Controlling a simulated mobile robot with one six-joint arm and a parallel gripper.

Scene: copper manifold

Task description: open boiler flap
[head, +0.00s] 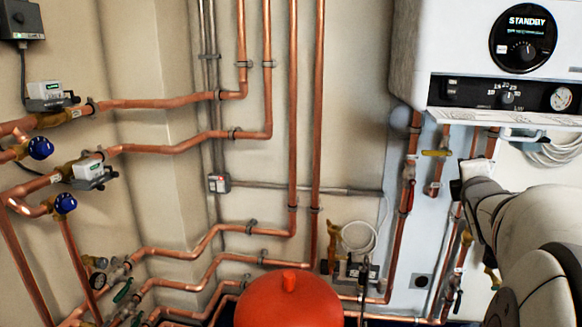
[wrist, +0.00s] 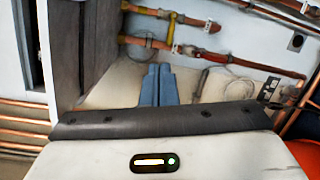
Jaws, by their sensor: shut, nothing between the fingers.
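The white boiler (head: 425,55) hangs on the wall at the upper right in the head view. Its dark control strip (head: 470,93) with knobs and a round gauge (head: 561,98) is uncovered. A thin white panel with printed marks, which looks like the boiler flap (head: 505,119), juts out below the strip, folded down. My gripper (wrist: 158,68) shows in the wrist view with its two blue-grey fingers together and nothing between them. It points toward the wall pipes and appears apart from the flap. In the head view my arm is below the boiler, and the fingers cannot be made out.
Copper pipes with a yellow-handled valve (head: 436,153) and a red-handled valve (head: 409,193) run below the boiler. A red tank (head: 289,302) stands at the bottom middle. A coiled white cable (head: 550,150) hangs at the right. Pipes with blue-knobbed valves (head: 40,148) line the left wall.

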